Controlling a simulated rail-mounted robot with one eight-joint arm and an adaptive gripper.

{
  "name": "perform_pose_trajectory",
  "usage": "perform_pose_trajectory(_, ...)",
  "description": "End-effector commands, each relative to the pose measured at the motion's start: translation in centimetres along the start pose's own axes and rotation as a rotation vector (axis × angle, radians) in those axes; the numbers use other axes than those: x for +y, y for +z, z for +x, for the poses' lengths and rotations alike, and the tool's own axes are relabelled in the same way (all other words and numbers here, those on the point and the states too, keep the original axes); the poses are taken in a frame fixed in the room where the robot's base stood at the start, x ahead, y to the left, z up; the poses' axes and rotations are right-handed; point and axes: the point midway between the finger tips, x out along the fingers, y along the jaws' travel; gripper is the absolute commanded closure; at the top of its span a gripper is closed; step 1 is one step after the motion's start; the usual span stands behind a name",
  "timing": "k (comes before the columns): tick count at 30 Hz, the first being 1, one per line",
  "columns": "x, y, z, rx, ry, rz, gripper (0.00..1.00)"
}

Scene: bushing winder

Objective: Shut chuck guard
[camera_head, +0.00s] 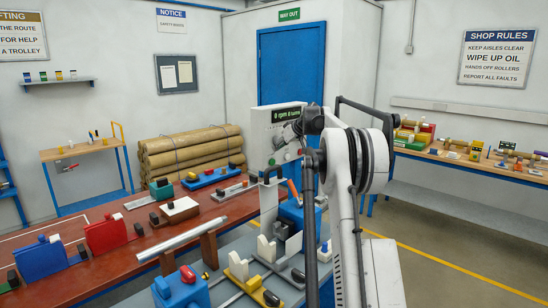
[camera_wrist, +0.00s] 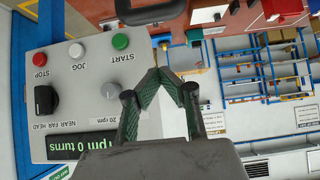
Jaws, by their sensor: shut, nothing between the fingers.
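My gripper (camera_wrist: 158,78) is shut and empty in the wrist view, its two dark green fingertips meeting just right of the winder's control box (camera_wrist: 90,85). No contact with the box can be made out. In the head view the control box (camera_head: 276,126) stands at the back of the bench, with my arm in front of its right side and the gripper hard to make out. An upright grey plate with a dark arched handle (camera_head: 269,205) stands below the box; it may be the chuck guard, but I cannot tell for sure. Part of the winder is hidden behind my arm.
Blue and yellow fixtures (camera_head: 182,288) stand on the near bench. Brown rolls (camera_head: 190,150) are stacked behind. Open floor (camera_head: 450,262) lies right.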

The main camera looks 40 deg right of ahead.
Motion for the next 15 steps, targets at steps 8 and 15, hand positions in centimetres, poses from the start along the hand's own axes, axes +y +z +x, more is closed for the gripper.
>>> perform_pose_trajectory(8, -0.1, -0.1, 4.1, -0.001, -0.002, -0.002, 1.00)
perform_pose_trajectory(15, -0.1, -0.1, 7.5, -0.001, 0.000, -0.001, 1.00)
